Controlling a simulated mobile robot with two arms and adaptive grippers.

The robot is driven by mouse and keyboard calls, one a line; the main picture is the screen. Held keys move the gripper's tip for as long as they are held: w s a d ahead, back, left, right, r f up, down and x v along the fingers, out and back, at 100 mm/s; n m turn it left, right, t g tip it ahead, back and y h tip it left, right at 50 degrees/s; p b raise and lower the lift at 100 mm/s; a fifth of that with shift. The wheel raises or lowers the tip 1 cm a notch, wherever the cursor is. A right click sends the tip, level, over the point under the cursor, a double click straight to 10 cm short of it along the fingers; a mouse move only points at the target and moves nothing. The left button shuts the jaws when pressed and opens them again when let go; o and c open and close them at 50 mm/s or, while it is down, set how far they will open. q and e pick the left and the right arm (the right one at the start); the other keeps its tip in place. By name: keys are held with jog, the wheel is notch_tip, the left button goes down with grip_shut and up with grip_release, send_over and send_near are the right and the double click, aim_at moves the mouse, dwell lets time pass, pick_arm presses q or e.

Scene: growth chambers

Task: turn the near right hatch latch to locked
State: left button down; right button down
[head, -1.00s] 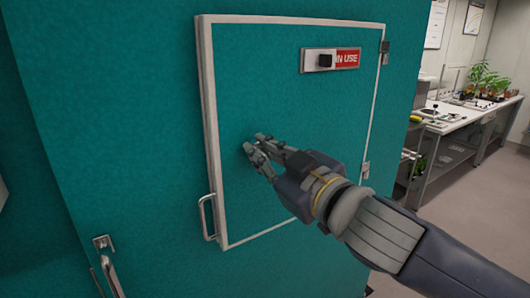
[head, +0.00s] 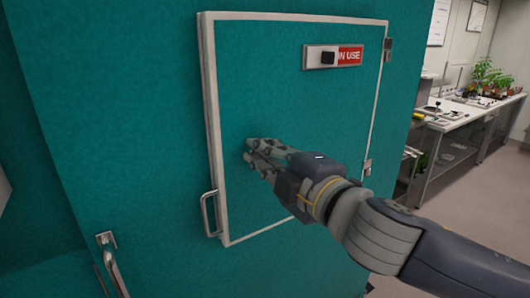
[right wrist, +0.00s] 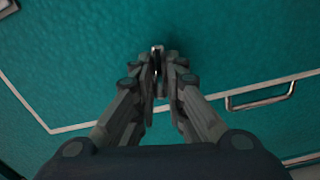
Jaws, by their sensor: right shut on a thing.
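The hatch (head: 285,90) is a teal door panel with a pale metal frame, closed in the teal cabinet wall. My right gripper (head: 250,150) is at the left-middle of the hatch face in the head view, and its fingers hide the latch there. In the right wrist view, a narrow silver piece, seemingly the latch (right wrist: 157,58), stands between the fingertips of my right gripper (right wrist: 166,66), which are shut on it. The latch's exact angle is hard to tell. My left gripper is not in view.
A sign plate with a black slider (head: 328,58) and red "IN USE" text is at the hatch's upper right. A bar handle (head: 208,214) is at its lower left. Another handle (head: 112,265) is further down left. A bench with plants (head: 480,100) stands back right.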

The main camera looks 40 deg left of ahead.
jog(key=shift+f+n, duration=0.1)
jog(key=shift+n, duration=1)
jog(key=c, duration=1.6)
grip_release()
jog(key=shift+c, duration=0.2)
jog(key=v, duration=1.2)
